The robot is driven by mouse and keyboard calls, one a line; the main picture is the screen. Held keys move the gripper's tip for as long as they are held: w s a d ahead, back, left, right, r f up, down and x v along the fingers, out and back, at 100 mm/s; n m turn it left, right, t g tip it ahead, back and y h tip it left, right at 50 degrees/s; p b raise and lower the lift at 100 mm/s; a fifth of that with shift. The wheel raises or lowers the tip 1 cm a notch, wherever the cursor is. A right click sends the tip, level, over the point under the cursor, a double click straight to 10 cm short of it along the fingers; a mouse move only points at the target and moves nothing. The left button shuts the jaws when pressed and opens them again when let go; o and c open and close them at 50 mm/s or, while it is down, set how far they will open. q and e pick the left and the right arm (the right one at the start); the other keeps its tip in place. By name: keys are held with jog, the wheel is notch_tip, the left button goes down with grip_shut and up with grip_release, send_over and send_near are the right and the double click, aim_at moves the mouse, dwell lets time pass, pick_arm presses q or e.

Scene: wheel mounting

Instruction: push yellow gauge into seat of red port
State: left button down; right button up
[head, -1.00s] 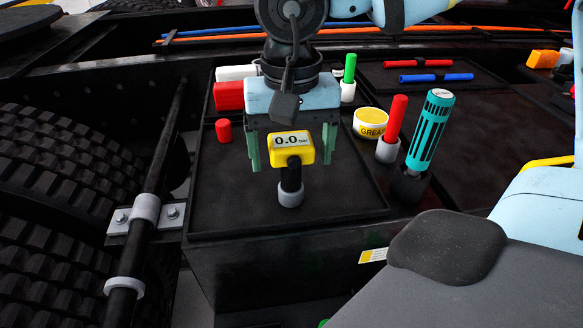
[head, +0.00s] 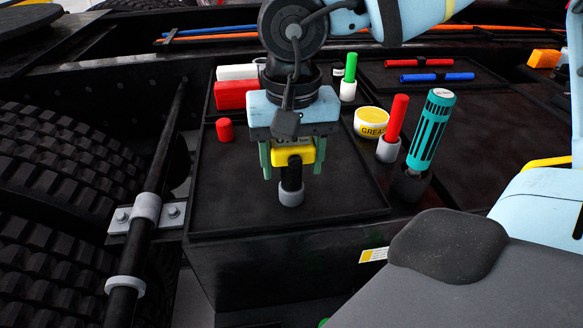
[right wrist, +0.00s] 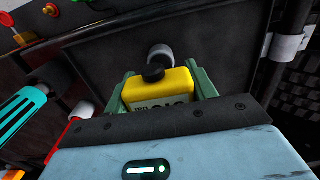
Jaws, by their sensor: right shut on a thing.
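My left gripper is not in view.
On the tray's right stand a grease tin (head: 371,122), a red peg (head: 396,117) in a grey holder and a teal-handled tool (head: 431,131). A large tire (head: 60,190) is further left. The tray's front is clear.

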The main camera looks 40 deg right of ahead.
jog(key=shift+r, duration=0.65)
notch_tip(320, 180, up, 2)
jog(key=shift+r, duration=0.25)
jog(key=s+a+b, duration=0.1)
jog(key=s+a, duration=0.3)
jog(key=s, duration=0.3)
jog(key=s+a+r+b, duration=0.1)
jog(key=s+a, duration=0.3)
jog(key=s, duration=0.2)
jog(key=shift+s+a, duration=0.2)
jog(key=shift+s, duration=0.15)
jog(key=shift+r, duration=0.1)
jog(key=o, duration=0.6)
jog(key=c, duration=0.4)
